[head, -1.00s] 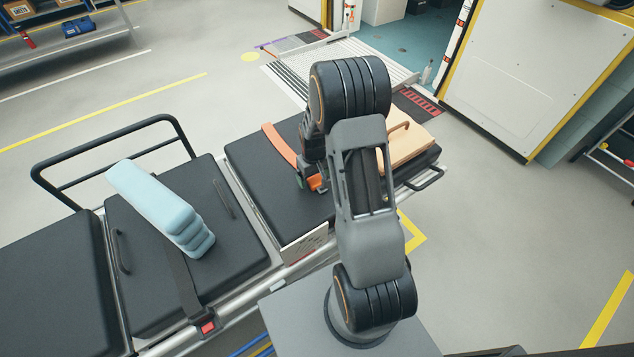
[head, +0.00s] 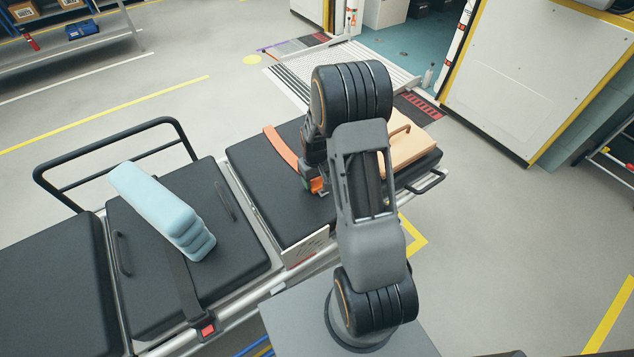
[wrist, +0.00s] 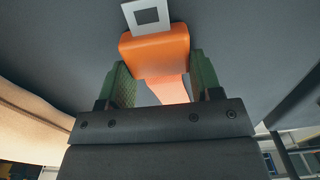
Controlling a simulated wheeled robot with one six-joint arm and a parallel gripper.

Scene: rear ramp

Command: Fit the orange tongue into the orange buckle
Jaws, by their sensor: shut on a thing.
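The orange tongue (wrist: 155,50) fills the middle of the wrist view, with a flat metal plate and dark square opening (wrist: 147,16) at its far end. My gripper (wrist: 160,72) is shut on its orange body, with a green pad on either side. In the head view the orange tongue (head: 317,185) shows beside my arm, over the black stretcher pad. An orange strap (head: 281,146) lies curved on the pad to its left. I cannot make out the orange buckle in either view; my arm hides part of the pad.
A pale blue padded block (head: 160,205) lies on the middle pad, near a dark strap with a red-buttoned buckle (head: 207,329). A tan board with a handle (head: 408,145) lies right of my arm. A ramp (head: 370,65) and open floor lie beyond.

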